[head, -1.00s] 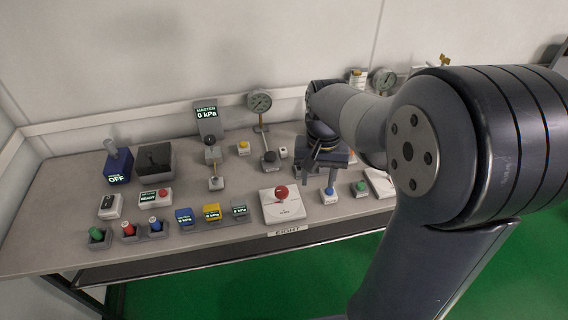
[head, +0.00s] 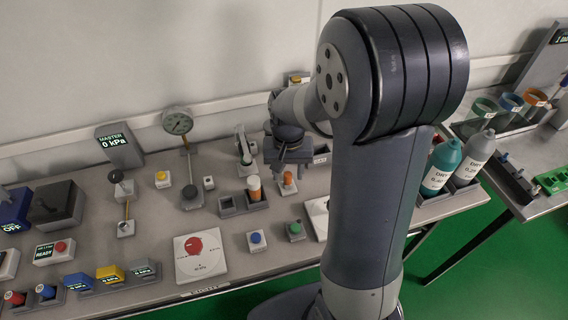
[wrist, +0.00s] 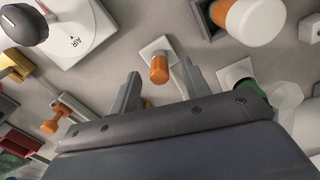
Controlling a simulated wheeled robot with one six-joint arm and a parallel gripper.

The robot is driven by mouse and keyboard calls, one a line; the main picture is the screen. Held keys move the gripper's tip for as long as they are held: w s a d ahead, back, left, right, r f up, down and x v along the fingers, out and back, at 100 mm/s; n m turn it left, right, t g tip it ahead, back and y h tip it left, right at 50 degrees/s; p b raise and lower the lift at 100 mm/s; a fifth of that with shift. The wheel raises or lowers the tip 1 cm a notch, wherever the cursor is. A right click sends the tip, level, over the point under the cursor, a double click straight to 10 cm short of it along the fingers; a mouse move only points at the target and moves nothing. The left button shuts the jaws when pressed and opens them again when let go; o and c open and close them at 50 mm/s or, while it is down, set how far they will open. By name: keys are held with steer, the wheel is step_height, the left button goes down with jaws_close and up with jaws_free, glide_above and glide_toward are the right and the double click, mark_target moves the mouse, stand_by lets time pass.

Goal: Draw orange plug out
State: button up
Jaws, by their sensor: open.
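The orange plug (head: 288,178) stands on a small pale base on the bench, just below my gripper (head: 289,166) in the head view. In the wrist view the plug (wrist: 159,69) shows between the two spread fingers of my gripper (wrist: 161,78), on a white square plate. My gripper is open with a gap on each side of the plug. I cannot tell whether the fingers are down at the plug's height. Part of the plug's lower end is hidden.
An orange-and-white bottle (head: 253,188) stands in a dark holder left of the plug. A blue button (head: 256,239) and a green button (head: 295,229) sit in front. A gauge (head: 177,123) stands behind left. Another orange part (wrist: 55,119) shows left in the wrist view.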

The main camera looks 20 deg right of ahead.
steer(key=shift+f, duration=0.9)
steer(key=shift+c, duration=0.3)
steer(key=c, duration=0.9)
steer(key=o, duration=1)
steer(key=shift+c, duration=0.2)
steer(key=shift+r, duration=0.1)
